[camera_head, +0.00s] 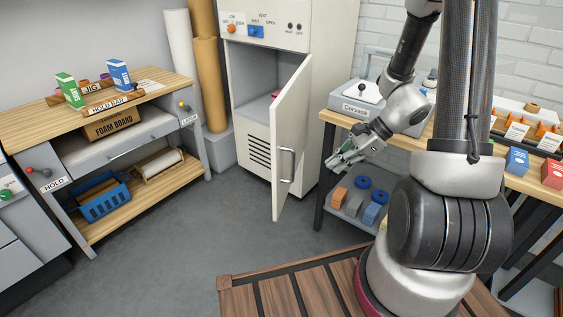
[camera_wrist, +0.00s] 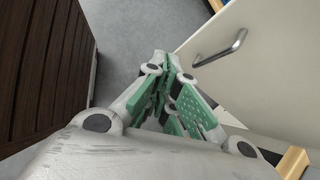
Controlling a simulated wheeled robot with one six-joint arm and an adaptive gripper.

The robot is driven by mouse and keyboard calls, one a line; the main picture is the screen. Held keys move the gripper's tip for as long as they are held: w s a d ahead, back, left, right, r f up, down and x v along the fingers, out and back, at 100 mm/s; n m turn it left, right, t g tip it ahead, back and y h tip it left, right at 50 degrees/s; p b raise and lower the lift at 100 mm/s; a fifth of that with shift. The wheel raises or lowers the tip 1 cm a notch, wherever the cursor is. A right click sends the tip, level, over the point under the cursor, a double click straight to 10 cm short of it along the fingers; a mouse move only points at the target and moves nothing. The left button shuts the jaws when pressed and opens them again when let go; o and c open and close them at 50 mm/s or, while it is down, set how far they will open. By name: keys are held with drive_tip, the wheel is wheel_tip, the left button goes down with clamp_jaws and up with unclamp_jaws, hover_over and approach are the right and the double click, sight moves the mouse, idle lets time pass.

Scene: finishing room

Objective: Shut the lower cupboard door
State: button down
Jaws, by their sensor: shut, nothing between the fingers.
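The lower cupboard door (camera_head: 291,137) is white and stands open, swung out toward me from the tall white cabinet (camera_head: 313,40). Its metal bar handle (camera_head: 287,164) is on the face turned to the right. The open compartment (camera_head: 262,86) shows a small reddish item inside. My gripper (camera_head: 338,162) has green finger pads, is shut and empty, and is to the right of the door, apart from it. In the wrist view the door (camera_wrist: 262,62) fills the upper right, with its handle (camera_wrist: 221,48) just beyond and right of my fingertips (camera_wrist: 166,62).
A wooden-topped table (camera_head: 325,117) with a grey device (camera_head: 358,97) stands right of the cabinet, close to my arm. Several blue and orange blocks lie on its lower shelf. A workbench (camera_head: 32,126) stands at left. Grey floor (camera_head: 190,225) is clear before the cabinet; slatted wood (camera_head: 290,292) lies in front.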

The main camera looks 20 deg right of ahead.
drive_tip(key=w+a+m+t, duration=0.1)
drive_tip(key=w+m+t, duration=0.1)
drive_tip(key=w+m, duration=0.3)
approach(278, 169)
wheel_tip(278, 169, down, 3)
drive_tip(key=shift+w+a+f, duration=0.1)
drive_tip(key=shift+w+a, duration=0.25)
drive_tip(key=shift+a, duration=0.35)
drive_tip(key=shift+w+a+f, duration=0.1)
drive_tip(key=shift+w+a, duration=0.3)
drive_tip(key=shift+a, duration=0.25)
